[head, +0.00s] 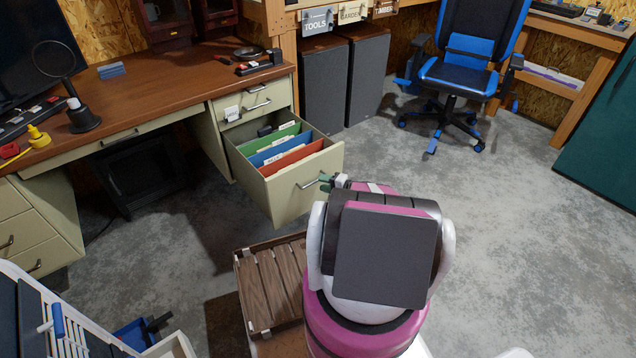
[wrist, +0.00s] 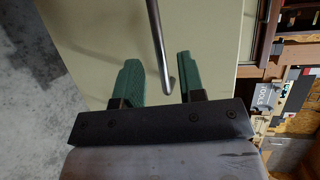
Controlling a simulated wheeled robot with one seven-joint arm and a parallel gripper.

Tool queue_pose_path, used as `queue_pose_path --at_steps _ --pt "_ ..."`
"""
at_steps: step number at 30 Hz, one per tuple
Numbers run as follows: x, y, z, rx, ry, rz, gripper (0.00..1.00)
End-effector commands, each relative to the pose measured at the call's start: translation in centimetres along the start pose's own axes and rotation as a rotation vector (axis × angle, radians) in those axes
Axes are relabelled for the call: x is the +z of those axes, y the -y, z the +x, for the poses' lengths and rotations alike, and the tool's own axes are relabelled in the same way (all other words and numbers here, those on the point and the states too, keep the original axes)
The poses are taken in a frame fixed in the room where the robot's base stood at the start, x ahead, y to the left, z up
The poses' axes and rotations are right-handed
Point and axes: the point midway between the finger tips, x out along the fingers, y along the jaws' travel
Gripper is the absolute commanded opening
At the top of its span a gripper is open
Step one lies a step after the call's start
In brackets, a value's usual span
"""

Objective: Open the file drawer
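The file drawer (head: 283,193) of the beige desk stands pulled well out, with green, blue and red folders showing inside. Its metal bar handle (head: 309,183) is on the front panel. In the wrist view the handle (wrist: 157,40) runs down between the two green fingers of my gripper (wrist: 158,72). The fingers are spread, with a visible gap on both sides of the handle. In the head view my gripper (head: 326,181) is just right of the handle, partly hidden by my arm.
A shallower closed drawer (head: 256,103) is above the file drawer. A slatted wooden crate (head: 268,285) stands on the floor in front of the desk. A blue and black chair (head: 458,75) is at the back. Floor to the right is clear.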

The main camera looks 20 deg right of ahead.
Motion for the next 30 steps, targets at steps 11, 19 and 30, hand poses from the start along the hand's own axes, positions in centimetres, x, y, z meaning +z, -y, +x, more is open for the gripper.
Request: queue_pose_path --at_steps 11,19,30 --pt "0.0 0.0 -5.2 0.0 -0.003 0.0 0.36" --pt "0.0 0.0 -6.6 0.0 -0.001 0.0 0.36" --pt "0.0 0.0 -6.6 0.0 -0.001 0.0 0.36"
